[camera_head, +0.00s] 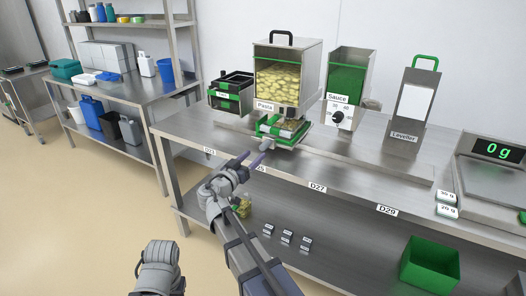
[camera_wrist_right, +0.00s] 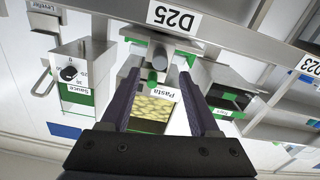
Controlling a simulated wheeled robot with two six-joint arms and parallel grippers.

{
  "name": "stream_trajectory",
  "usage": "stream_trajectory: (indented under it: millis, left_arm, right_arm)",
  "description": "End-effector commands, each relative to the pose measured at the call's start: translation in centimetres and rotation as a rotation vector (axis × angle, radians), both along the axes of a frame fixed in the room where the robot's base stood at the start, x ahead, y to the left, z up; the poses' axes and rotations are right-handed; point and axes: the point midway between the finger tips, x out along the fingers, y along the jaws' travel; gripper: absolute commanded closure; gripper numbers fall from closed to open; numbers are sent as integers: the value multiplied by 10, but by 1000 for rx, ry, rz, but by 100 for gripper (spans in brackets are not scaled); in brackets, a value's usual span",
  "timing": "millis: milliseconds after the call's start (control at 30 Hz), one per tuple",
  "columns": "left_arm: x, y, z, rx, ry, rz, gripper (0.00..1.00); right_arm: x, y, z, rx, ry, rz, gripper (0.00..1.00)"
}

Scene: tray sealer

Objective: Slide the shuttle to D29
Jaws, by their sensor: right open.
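The shuttle (camera_head: 290,139) is a metal carriage with green parts holding a small tray, below the pasta hopper (camera_head: 290,82) and behind the D25 mark. Its grey round handle (camera_head: 267,144) sticks out at the front. My right gripper (camera_head: 255,157) is open and empty, its fingertips just short of the handle. In the right wrist view the handle (camera_wrist_right: 152,77) shows between the two open fingers (camera_wrist_right: 158,82), not gripped. The D29 label (camera_head: 387,210) is on the bench's front edge, right of D27. My left gripper is not in view.
A rail (camera_head: 370,160) runs along the bench. The sauce dispenser (camera_head: 346,90), leveller (camera_head: 410,105) and scale (camera_head: 490,165) stand to the right. A black rack (camera_head: 231,92) stands left of the hopper. A green bin (camera_head: 430,264) sits on the lower shelf.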

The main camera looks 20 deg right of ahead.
Motion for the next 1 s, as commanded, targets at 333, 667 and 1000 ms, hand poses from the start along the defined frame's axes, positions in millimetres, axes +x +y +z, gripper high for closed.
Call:
stream_trajectory:
  millis: [333, 667, 1000]
  left_arm:
    - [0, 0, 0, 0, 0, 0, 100]
    - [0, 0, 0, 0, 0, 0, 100]
    - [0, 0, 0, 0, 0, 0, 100]
  right_arm:
    - [33, -41, 0, 1, 2, -2, 38]
    - [45, -58, 0, 1, 2, 0, 38]
    - [44, -58, 0, 1, 2, 0, 50]
